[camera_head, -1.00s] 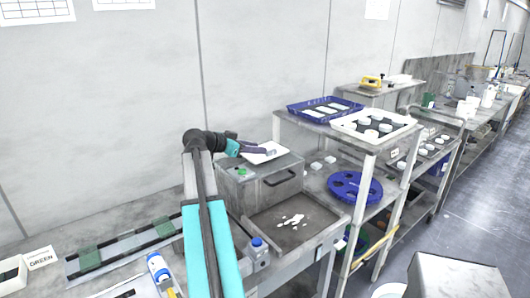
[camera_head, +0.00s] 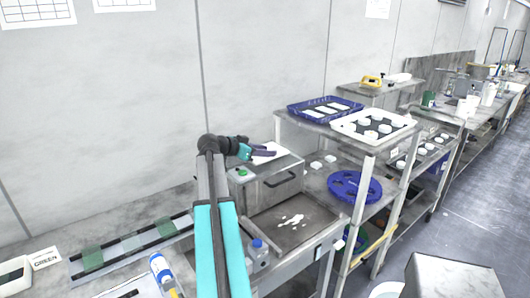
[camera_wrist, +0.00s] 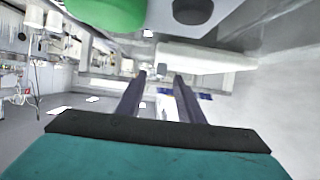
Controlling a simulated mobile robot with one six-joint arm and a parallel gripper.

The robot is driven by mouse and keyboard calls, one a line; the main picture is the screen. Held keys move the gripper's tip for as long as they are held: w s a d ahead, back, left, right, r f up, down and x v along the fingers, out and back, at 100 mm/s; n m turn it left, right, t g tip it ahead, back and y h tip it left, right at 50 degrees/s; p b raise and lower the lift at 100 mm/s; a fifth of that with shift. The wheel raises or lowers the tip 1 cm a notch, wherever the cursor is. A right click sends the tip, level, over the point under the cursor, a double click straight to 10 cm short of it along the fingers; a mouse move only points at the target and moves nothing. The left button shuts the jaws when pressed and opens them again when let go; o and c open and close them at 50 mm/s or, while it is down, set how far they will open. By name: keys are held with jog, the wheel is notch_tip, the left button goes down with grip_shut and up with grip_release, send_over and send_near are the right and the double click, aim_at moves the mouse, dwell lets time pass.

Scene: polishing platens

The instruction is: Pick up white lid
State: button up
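A flat white piece, likely the white lid (camera_head: 263,159), lies on top of the grey metal box (camera_head: 270,187) at the wall. My gripper (camera_head: 270,153) is just above it in the head view and hides part of it. In the wrist view a white slab (camera_wrist: 215,56) shows just beyond the fingertips. My gripper (camera_wrist: 160,76) has its two dark fingers apart with nothing clearly between them. I cannot tell whether the fingers touch the white piece.
A green button (camera_wrist: 105,12) and a black knob (camera_wrist: 192,10) are close to the fingers in the wrist view. A rack with a blue tray (camera_head: 325,108) and a white tray (camera_head: 345,128) stands right. A blue-capped bottle (camera_head: 257,252) stands in front of the box.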

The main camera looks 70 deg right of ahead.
jog(key=shift+x, duration=1)
grip_shut()
